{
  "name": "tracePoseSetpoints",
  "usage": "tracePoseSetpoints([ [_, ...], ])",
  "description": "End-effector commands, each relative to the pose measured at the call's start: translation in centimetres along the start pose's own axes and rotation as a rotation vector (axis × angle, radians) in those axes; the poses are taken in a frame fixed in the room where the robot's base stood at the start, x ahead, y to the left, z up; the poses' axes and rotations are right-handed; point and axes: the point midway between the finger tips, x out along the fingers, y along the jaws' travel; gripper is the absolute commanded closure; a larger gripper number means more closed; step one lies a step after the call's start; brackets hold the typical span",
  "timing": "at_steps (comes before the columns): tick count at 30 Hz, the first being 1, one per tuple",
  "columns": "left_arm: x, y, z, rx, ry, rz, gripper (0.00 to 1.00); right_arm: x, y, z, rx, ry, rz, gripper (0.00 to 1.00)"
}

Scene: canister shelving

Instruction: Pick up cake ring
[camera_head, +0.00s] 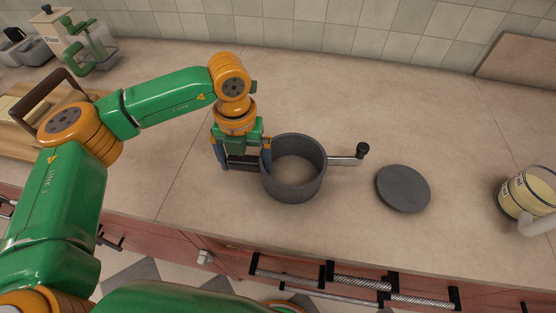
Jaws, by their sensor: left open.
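The cake ring (310,178) is a grey round ring standing upright on the counter in the middle of the view. A thin rod with a black knob sticks out from its right side. My left gripper (244,160) points down at the ring's left side, with its two blue fingers apart. One finger is close to the ring's left wall and the other is farther left. A dark bar shows between the fingers; I cannot tell whether it belongs to the ring. Whether the near finger touches the ring is unclear. My right gripper is not in view.
A flat dark grey disc (403,188) lies to the right of the ring. A cream mug-like container (527,193) stands at the right edge. A green and cream appliance (88,45) is at the back left. The counter (400,110) behind the ring is clear.

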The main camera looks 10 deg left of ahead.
Motion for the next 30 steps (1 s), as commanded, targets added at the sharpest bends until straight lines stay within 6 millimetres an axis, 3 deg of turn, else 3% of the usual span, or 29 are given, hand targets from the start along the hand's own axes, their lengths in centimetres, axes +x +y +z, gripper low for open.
tracePoseSetpoints([
  [6,0.3,0.0,0.0,0.001,-0.001,-0.001,0.00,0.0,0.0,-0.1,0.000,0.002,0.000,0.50],
  [8,0.3,0.0,0.0,0.001,-0.001,-0.001,0.14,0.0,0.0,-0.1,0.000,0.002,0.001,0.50],
  [15,0.3,0.0,0.0,0.001,-0.001,-0.001,0.75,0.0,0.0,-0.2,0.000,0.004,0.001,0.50],
  [25,-0.2,-0.1,0.1,0.000,-0.003,-0.002,0.75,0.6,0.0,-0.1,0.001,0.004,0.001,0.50],
  [29,-2.4,-0.1,0.1,0.002,-0.009,-0.004,0.75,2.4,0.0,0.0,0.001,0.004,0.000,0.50],
  [30,-3.6,-1.0,-0.2,0.007,-0.008,-0.005,0.75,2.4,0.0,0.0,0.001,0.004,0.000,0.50],
])
